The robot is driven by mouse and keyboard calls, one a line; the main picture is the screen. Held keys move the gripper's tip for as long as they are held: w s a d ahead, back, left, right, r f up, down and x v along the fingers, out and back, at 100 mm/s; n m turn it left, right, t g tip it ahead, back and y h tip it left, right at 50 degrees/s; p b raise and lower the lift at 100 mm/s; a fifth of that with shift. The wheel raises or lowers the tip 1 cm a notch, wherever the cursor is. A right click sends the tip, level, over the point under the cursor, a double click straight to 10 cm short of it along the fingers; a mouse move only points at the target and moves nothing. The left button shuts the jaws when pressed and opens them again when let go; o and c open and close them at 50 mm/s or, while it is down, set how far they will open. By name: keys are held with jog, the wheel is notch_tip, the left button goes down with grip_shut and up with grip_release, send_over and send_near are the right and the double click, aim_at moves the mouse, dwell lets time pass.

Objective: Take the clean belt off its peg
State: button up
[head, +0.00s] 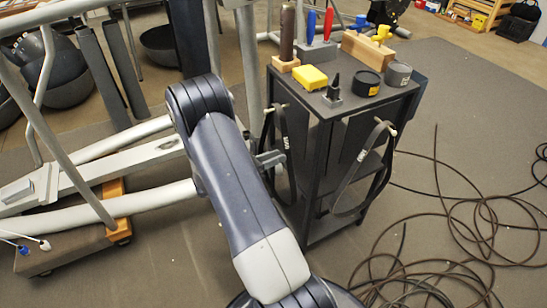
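Two black belts hang on the small dark cart (318,190). The left belt (281,135) hangs from a light peg (275,108) on the cart's left side and has pale lettering. The right belt (352,178) hangs as a long loop from a peg (390,130) on the right side, also with pale lettering. I cannot tell which is the clean one. My gripper (271,159) shows partly beyond my arm, close to the left belt below its peg. My arm hides much of it; its opening and any contact with the belt are unclear.
The cart top holds a yellow block (310,77), a black pointed tool (333,88), round tins (397,74) and wooden holders with tools. An elliptical frame (120,165) fills the left. Loose dark cable (440,270) covers the floor at right.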

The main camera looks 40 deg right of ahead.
jog(key=shift+x, duration=1.7)
jog(key=shift+c, duration=0.6)
grip_shut()
dwell(1.6)
